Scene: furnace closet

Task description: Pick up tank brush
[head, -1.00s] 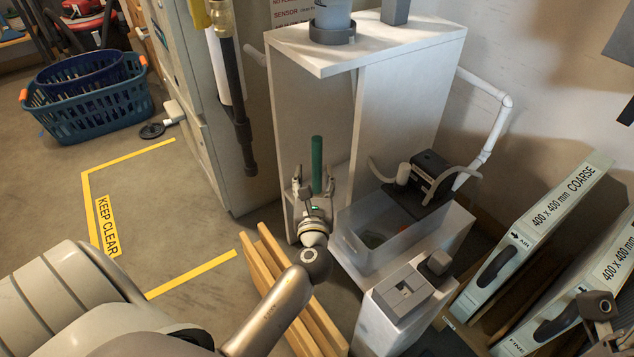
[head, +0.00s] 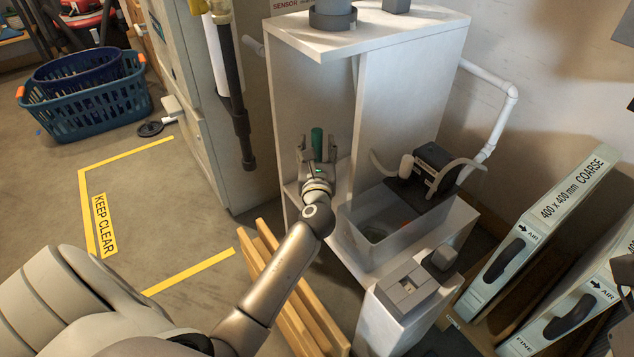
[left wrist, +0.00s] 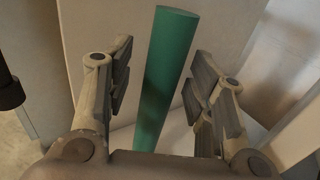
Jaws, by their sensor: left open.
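The tank brush shows as a green upright handle (head: 317,143) inside the white cabinet's left bay. It also shows in the left wrist view (left wrist: 166,80), leaning slightly. My left gripper (head: 318,152) is open, with its fingers on either side of the green handle. In the left wrist view my left gripper (left wrist: 160,95) shows a gap between the handle and each finger pad. The lower end of the brush is hidden behind the gripper. Part of my right gripper (head: 628,300) shows at the right edge; its fingers cannot be made out.
A white cabinet (head: 405,90) with a divider surrounds the brush. A translucent tank (head: 375,250) with a black pump (head: 435,168) stands to its right. Wooden slats (head: 290,300) lie below my left arm. Filter boxes (head: 535,235) stand at the right. A dark hose (head: 232,90) hangs at the left.

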